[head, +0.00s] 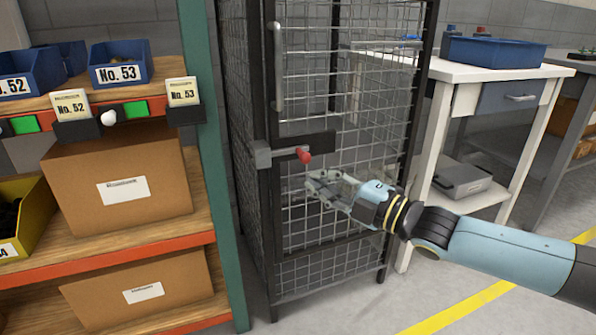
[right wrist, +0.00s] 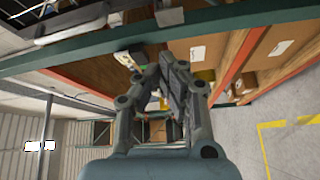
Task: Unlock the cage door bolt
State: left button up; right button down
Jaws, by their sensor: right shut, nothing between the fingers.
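The wire-mesh cage door (head: 345,110) stands upright in a dark frame and looks closed. Its bolt (head: 285,152) is a metal rod on a dark plate, with a red knob (head: 304,156) at its right end. The rod's left end reaches a grey block (head: 262,154) on the door post; how deep it sits cannot be told. My right gripper (head: 312,182) is shut and empty, just below and right of the red knob, apart from it. Its fingers also show in the right wrist view (right wrist: 168,72), where the bolt cannot be made out. My left gripper is not in view.
A shelf rack with a green post (head: 212,150) and cardboard boxes (head: 118,185) stands left of the cage. A vertical handle (head: 278,65) is above the bolt. A white table (head: 450,72) with a blue bin (head: 498,51) stands right. Floor is clear in front.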

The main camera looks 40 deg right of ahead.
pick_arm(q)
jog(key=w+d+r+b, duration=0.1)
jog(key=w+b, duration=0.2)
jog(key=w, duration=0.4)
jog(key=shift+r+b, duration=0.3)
pick_arm(e)
jog(key=w+d, duration=0.1)
jog(key=w, duration=0.8)
jog(key=shift+w+d, duration=0.2)
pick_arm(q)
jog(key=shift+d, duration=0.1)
